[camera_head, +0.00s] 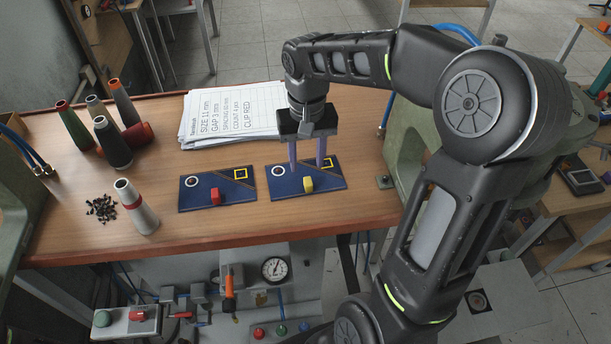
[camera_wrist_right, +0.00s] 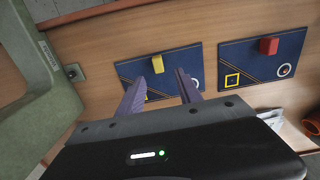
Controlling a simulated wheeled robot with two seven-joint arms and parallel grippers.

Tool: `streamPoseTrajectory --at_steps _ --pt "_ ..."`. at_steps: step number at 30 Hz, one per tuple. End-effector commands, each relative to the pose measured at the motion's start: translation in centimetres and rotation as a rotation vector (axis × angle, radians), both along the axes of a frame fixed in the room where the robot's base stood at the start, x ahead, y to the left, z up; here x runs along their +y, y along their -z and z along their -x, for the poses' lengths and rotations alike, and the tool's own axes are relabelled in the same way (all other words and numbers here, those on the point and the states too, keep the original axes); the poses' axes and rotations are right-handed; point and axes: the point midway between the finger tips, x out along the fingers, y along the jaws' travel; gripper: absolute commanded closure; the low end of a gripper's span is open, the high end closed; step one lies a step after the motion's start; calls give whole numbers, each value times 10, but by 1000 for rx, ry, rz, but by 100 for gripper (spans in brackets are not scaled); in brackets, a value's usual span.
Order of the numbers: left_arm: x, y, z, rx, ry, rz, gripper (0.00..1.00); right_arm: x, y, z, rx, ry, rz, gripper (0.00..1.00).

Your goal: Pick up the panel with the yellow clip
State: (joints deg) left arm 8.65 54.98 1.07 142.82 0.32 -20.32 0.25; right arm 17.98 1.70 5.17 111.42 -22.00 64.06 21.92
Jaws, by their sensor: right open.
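The panel with the yellow clip (camera_head: 308,184) is a dark blue plate (camera_head: 285,189) lying flat on the wooden table, with a white ring and a yellow square outline. In the right wrist view the yellow clip (camera_wrist_right: 157,63) stands on its plate (camera_wrist_right: 130,72). My right gripper (camera_head: 307,165) is open and empty, its two purple fingers pointing down over this panel. In the right wrist view the fingers (camera_wrist_right: 160,92) overlap the panel; I cannot tell whether they touch it. A similar panel with a red clip (camera_head: 215,196) lies to its left. My left gripper is not in view.
Printed sheets (camera_head: 235,112) lie behind the panels. Thread cones (camera_head: 112,141), a white-grey cone (camera_head: 137,207) and small black pieces (camera_head: 101,208) are on the left. A green frame (camera_head: 410,135) stands right of the panel. The table's front edge is close to the panels.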

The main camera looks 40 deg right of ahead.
Motion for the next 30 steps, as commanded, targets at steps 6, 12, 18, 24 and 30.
streamPoseTrajectory --at_steps 6,12,18,24,30 --pt "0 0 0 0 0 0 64 0 2 0 -1 0 0 58" --pt "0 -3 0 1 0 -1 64 -1 8 0 1 1 0 58" --pt "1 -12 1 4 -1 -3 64 -1 36 2 4 -1 -1 58" --pt "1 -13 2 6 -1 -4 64 -2 54 1 0 0 0 58" --pt "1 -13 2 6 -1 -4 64 -2 54 1 -1 0 0 58"
